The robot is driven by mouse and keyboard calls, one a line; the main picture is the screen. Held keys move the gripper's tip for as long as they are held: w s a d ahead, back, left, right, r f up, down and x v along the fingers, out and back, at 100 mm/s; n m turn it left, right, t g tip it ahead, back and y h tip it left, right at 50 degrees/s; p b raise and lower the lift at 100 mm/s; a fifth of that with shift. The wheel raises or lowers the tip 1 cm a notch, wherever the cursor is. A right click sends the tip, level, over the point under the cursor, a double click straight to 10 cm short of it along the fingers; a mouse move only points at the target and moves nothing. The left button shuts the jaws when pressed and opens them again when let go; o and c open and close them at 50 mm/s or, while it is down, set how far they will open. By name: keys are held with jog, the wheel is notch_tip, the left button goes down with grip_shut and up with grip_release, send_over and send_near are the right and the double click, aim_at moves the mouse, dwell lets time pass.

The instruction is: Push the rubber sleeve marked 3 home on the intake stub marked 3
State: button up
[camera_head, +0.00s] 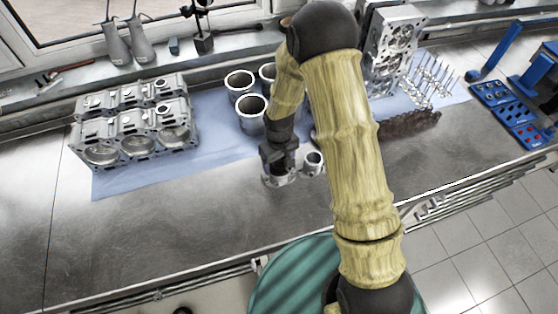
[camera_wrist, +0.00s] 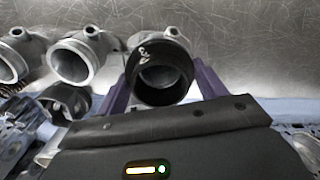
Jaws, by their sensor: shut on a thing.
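A black rubber sleeve (camera_wrist: 178,59) with a pale mark, too small to read surely, is between the two purple fingers of my gripper (camera_wrist: 162,85) in the wrist view. The fingers are shut on its sides. The sleeve sits at the mouth of a grey metal stub (camera_wrist: 142,38), in line with it; I cannot tell how far it is over the stub. In the head view my gripper (camera_head: 279,172) is low over the bench's front half, and it hides the sleeve.
Two bare stubs (camera_wrist: 75,62) (camera_wrist: 12,62) stand to the left in the wrist view, with a dark ring-like part (camera_wrist: 66,98) below them. An engine block (camera_head: 135,135) and cylinder liners (camera_head: 251,112) are on blue cloth (camera_head: 215,150). The bench front left (camera_head: 160,235) is clear.

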jog(key=shift+f+b, duration=0.55)
jog(key=shift+f, duration=0.2)
dwell(0.4)
jog(key=o, duration=1)
jog(key=shift+r, duration=0.1)
notch_tip(320, 180, up, 7)
jog(key=p, duration=0.5)
jog(key=shift+r, duration=0.2)
dwell(0.6)
